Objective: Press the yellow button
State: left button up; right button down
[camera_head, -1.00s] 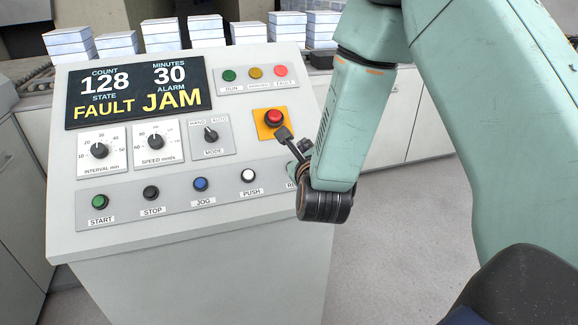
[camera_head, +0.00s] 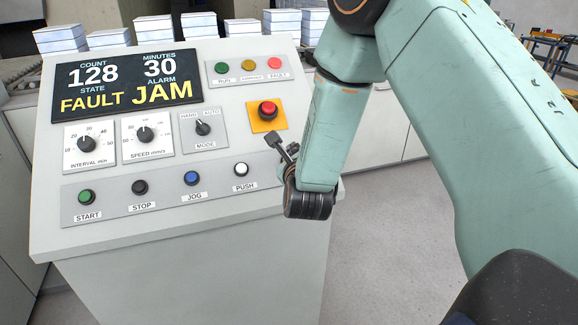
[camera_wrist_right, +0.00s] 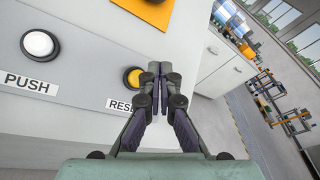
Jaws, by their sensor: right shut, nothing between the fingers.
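The yellow button (camera_wrist_right: 133,79) is in the right wrist view, above a label partly covered by my gripper that reads "RESE". In the head view my right gripper and wrist hide this button. My right gripper (camera_head: 273,140) is shut and empty in front of the panel's right side, below the red button. In the right wrist view its closed fingertips (camera_wrist_right: 154,70) lie just right of the yellow button; I cannot tell if they touch the panel. My left gripper is in neither view.
The sloped console (camera_head: 150,235) carries a red button on a yellow plate (camera_head: 267,110), a white PUSH button (camera_head: 241,169), other buttons, dials and a screen reading FAULT JAM. Three lamps include an amber one (camera_head: 249,65). Floor right of the console is clear.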

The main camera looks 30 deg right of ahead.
jog(key=shift+w+f+b, duration=0.4)
jog(key=shift+f+b, duration=0.35)
jog(key=shift+b, duration=0.1)
jog(key=shift+w+d+f, duration=0.15)
jog(key=shift+w+f, duration=0.15)
jog(key=shift+w, duration=0.05)
jog(key=shift+s+r, duration=0.15)
jog(key=shift+s, duration=0.05)
jog(key=shift+w, duration=0.15)
